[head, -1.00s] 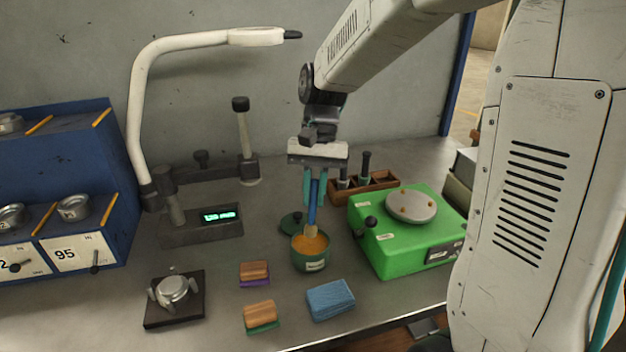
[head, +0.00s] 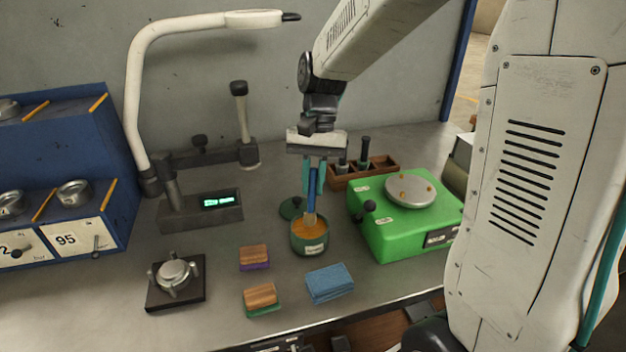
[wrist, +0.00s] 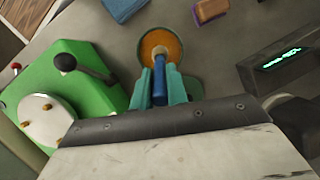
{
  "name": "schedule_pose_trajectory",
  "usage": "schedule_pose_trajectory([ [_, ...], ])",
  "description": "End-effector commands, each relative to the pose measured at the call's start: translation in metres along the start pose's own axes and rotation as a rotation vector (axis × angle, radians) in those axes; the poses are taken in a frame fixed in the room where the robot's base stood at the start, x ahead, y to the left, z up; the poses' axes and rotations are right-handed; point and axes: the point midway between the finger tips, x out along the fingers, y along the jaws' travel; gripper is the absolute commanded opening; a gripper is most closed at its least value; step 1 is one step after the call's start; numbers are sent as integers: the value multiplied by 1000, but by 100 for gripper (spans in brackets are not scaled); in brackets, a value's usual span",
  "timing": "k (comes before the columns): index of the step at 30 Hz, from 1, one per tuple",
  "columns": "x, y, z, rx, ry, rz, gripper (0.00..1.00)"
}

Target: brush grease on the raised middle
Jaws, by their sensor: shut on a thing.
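My gripper (head: 313,178) is shut on the blue handle of a brush (head: 312,190), held nearly upright. Its pale lower end meets the orange grease in a green pot (head: 310,247); how deep the bristles go is hard to tell. The wrist view shows the teal fingers (wrist: 160,88) around the blue handle (wrist: 160,75) and the pot's grease (wrist: 152,42) just beyond. A round metal part (head: 173,271) with a raised middle sits among clamps on a dark square base (head: 160,301) at the front left, well away from my gripper.
A green machine (head: 390,235) with a round plate stands right of the pot. A wooden rack (head: 375,176) is behind. A blue cloth (head: 330,283) and two wood-backed blocks (head: 254,256) lie in front. A lamp arm and lit display (head: 217,202) stand left.

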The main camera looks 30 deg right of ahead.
Motion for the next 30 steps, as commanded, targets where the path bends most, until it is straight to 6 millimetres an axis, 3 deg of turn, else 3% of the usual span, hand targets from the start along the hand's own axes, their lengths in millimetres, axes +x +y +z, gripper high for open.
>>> schedule_pose_trajectory([
  [30, 10, 1, -4, 0, -1, 0, 0],
])
